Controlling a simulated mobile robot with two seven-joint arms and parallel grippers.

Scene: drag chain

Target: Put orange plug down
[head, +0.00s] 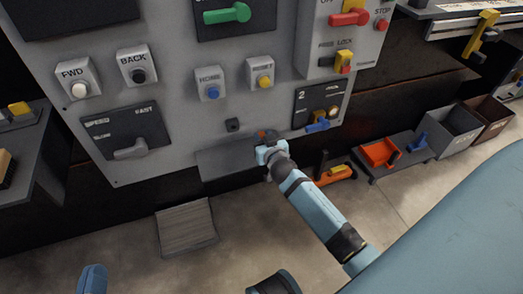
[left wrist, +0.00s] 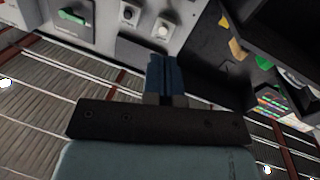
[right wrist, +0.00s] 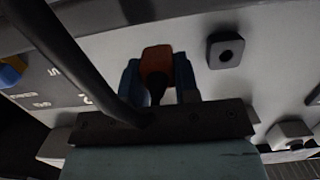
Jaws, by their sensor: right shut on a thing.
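My right gripper (head: 266,148) is in front of the grey control panel (head: 180,95), just above a small grey shelf (head: 222,162). In the right wrist view its blue fingers (right wrist: 160,82) are shut on the orange plug (right wrist: 157,60), with a black cable running down from it. Only a bit of orange shows past the fingers in the head view. A small dark socket (head: 232,125) is on the panel left of the plug; in the right wrist view the socket (right wrist: 226,51) is empty. My left gripper (left wrist: 166,75) has its blue fingers together, with nothing seen between them.
A blue-handled part (head: 318,126) sticks out from the panel at right. An orange tool (head: 335,175) lies behind my right arm. The floor at centre left is mostly clear around a ridged plate (head: 186,228).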

